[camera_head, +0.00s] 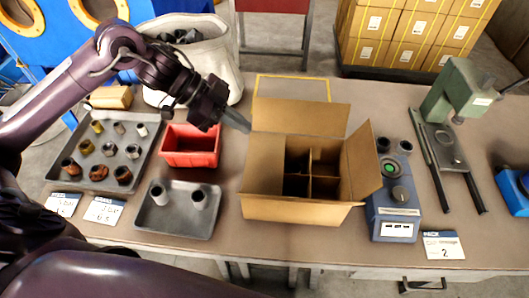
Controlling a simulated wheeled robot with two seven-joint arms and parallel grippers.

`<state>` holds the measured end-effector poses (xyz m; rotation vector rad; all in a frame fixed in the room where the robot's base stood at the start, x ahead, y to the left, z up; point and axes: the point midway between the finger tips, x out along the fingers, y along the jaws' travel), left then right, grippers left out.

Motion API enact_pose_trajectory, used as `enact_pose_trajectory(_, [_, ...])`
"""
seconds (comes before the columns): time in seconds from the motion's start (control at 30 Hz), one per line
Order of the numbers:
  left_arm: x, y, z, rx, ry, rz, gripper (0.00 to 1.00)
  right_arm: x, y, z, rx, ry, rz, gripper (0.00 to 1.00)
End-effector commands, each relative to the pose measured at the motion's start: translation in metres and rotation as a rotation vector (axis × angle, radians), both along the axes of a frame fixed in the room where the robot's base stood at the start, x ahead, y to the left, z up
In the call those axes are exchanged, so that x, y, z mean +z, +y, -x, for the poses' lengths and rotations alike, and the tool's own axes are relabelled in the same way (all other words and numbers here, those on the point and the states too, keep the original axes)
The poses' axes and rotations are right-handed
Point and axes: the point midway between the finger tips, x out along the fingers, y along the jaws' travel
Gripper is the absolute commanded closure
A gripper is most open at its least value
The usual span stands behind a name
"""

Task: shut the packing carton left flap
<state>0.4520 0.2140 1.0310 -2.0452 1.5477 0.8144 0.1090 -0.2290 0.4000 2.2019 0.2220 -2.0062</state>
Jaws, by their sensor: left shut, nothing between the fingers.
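The packing carton (296,185) is a brown cardboard box with a divided inside, in the middle of the bench. Its left flap (263,165) is a plain tan panel at the left of the opening and looks spread outward; its exact tilt is hard to tell. The back flap (300,117) and right flap (361,164) stand open, and the front flap (295,211) is folded outward. My left gripper (236,121) is shut and empty, just left of the carton's back left corner. I cannot tell whether its tip touches the cardboard. My right gripper is out of view.
A red bin (190,146) and grey trays (178,222) with metal parts lie left of the carton. A blue device (393,200) stands close on its right, with a green press (458,95) beyond. A cloth bin (195,55) stands behind.

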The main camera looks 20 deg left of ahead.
Motion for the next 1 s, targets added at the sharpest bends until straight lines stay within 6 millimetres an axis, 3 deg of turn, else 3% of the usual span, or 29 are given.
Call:
enact_pose_trajectory(0.17, [-0.012,-0.017,-0.003,-0.003,0.003,0.003,1.0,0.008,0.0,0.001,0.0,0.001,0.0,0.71])
enact_pose_trajectory(0.53, [-0.065,-0.071,-0.019,-0.002,0.004,0.004,1.0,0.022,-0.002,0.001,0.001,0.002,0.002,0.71])
enact_pose_trajectory(0.8, [-0.101,-0.07,-0.019,0.001,0.004,0.0,1.0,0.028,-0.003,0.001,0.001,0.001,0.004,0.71])
enact_pose_trajectory(1.0, [-0.106,-0.07,-0.019,-0.001,0.0,-0.001,1.0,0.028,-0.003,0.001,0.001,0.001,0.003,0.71])
